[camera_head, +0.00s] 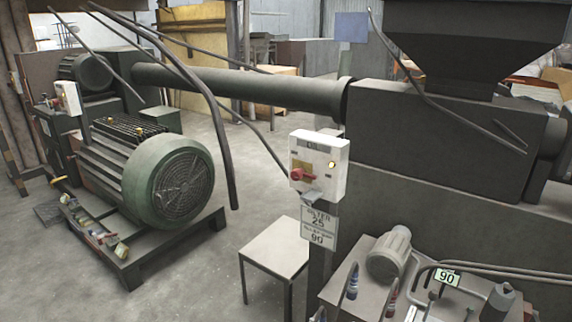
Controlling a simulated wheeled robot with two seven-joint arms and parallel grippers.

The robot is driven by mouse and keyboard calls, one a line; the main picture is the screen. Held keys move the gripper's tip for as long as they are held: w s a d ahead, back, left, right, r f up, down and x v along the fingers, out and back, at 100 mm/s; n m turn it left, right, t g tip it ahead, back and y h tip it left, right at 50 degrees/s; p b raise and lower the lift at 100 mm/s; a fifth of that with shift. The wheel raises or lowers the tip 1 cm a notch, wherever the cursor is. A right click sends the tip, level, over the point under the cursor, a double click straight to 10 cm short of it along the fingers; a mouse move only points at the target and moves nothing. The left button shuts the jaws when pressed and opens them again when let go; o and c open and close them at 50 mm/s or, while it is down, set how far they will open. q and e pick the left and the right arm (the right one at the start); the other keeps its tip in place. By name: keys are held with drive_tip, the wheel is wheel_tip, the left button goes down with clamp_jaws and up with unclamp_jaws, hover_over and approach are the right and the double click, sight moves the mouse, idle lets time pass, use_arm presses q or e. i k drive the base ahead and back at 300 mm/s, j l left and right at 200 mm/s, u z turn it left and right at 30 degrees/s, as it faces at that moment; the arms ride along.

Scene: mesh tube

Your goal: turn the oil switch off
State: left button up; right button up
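The oil switch is a white box (334,152) on a dark post at the middle of the head view, with a dark label at its top that seems to read "OIL". A red rotary knob (301,175) sits on the lower part of its front face, its handle lying roughly sideways. A small lamp (331,165) on the right of the face looks lit yellowish. A small grey part (312,197) sticks out below the box; I cannot tell what it is. Neither of my grippers shows, and nothing touches the knob.
A sign (318,226) with "25" and "90" hangs under the box. A small table (275,247) stands to its lower left. A green motor (170,185) is at left, and a large grey machine (430,140) at right. Dark curved cables (215,120) cross the upper left.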

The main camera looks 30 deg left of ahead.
sight(296, 174)
drive_tip(key=i+j, duration=0.1)
drive_tip(key=j, duration=0.35)
drive_tip(key=i+j, duration=0.15)
drive_tip(key=j, duration=0.35)
drive_tip(key=i+j, duration=0.1)
drive_tip(key=j, duration=0.35)
